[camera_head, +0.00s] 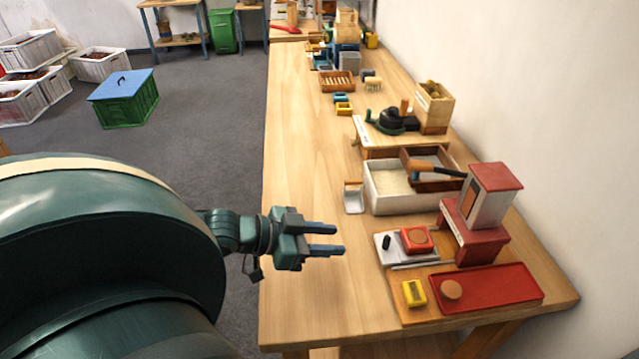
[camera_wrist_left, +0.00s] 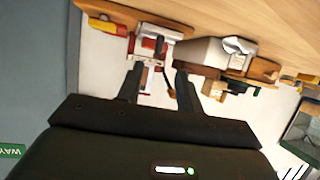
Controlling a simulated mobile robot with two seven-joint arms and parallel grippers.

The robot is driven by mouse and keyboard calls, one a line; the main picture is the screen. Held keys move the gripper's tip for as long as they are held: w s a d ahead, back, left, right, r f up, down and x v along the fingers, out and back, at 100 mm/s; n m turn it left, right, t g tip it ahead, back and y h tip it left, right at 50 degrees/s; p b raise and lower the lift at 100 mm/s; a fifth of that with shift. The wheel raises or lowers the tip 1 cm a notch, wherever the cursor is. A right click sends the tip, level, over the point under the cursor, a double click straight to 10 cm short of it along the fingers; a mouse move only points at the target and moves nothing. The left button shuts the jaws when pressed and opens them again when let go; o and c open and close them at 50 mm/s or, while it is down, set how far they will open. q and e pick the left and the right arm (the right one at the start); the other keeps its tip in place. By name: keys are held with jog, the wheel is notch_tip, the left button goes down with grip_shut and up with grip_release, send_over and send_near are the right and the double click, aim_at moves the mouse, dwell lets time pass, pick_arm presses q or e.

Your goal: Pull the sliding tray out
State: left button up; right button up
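A small whitish tray (camera_head: 354,199) with a wooden edge sits at the left side of a white box (camera_head: 389,200) on the bench; I cannot tell for sure that it is the sliding tray. My left gripper (camera_head: 339,239) is over the bench's left part, below and left of this tray and apart from it. Its two fingers are parted with nothing between them. The left wrist view also shows the open fingers (camera_wrist_left: 158,82), with the box (camera_wrist_left: 203,52) and a pale tray (camera_wrist_left: 238,45) beyond, tilted. My right gripper is not in view.
Right of the gripper are a scale (camera_head: 396,252) with a red block, a red stand (camera_head: 475,236) and a red tray (camera_head: 500,287). A wall bounds the right. The bench's left strip (camera_head: 300,150) is clear. A green crate (camera_head: 128,108) stands on the floor.

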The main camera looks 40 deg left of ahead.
pick_arm(q)
jog(key=shift+s+a+r+p, duration=0.3)
jog(key=shift+s+a, duration=0.05)
jog(key=shift+s, duration=0.2)
dwell(0.5)
dwell(1.6)
